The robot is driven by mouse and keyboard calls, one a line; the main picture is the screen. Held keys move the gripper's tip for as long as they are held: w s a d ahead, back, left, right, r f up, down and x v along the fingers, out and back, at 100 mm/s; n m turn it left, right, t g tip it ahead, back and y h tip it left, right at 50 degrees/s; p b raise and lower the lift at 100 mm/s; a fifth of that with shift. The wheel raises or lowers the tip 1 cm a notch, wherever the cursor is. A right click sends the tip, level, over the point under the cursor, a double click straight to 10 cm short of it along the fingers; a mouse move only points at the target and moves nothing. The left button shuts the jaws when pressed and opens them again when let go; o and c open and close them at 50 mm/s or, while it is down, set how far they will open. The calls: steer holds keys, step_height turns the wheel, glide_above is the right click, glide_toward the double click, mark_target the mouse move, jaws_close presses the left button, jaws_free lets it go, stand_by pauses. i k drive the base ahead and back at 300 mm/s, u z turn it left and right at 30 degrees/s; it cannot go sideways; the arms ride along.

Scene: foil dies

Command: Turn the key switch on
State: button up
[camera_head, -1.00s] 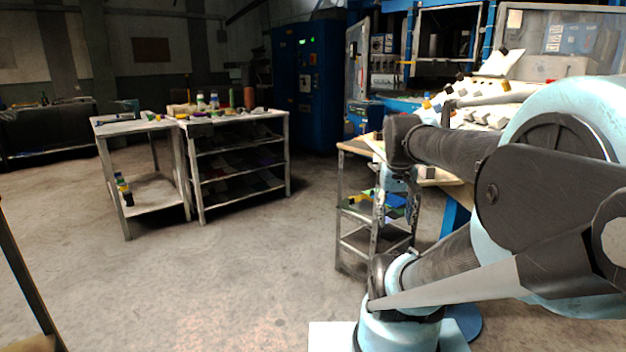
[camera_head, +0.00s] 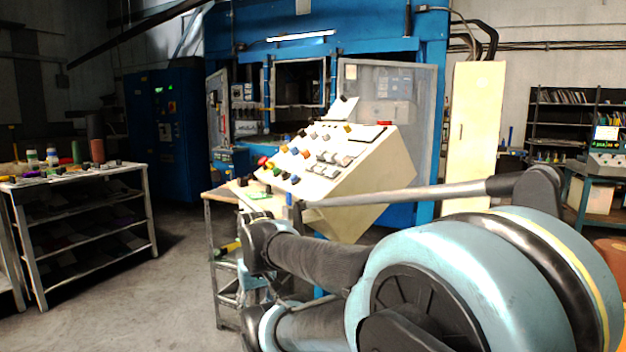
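A cream, sloped control console (camera_head: 378,178) stands ahead, just right of the middle of the view. Its face carries several red, green, blue, orange, yellow, black and white controls. I cannot make out which of them is the key switch; the controls are too small to tell. My arm fills the lower right and crosses in front of the console's lower part, hiding some of it. I cannot see my gripper's fingers in this view.
A blue press (camera_head: 390,38) with a clear guard door stands behind the console. A small shelf stand (camera_head: 222,262) is at its left front. A blue cabinet (camera_head: 165,130) and a shelved bench (camera_head: 80,220) are on the left. Floor (camera_head: 150,305) between bench and stand is clear.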

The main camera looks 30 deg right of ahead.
mark_target(326, 136)
steer(key=u, duration=0.95)
steer(key=k, duration=1.15)
steer(key=z, duration=1.45)
steer(key=i, duration=0.5)
steer(key=u, duration=0.05)
